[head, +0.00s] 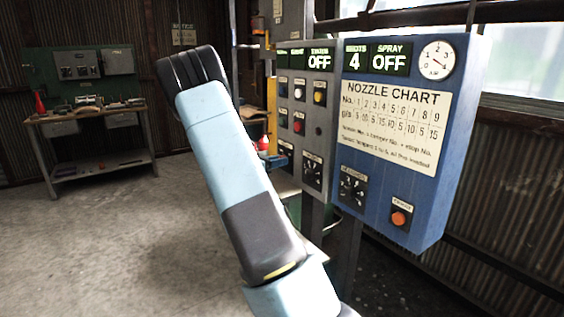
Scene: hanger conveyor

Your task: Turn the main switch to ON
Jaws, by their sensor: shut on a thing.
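My pale blue arm reaches up from the bottom and bends at a dark joint. My gripper is not visible, probably behind the arm.
A workbench (92,115) with a green back panel and small tools stands at the back left. A red and white item (264,143) and a yellow post (272,108) show just right of my arm. The concrete floor (110,240) at left is clear.

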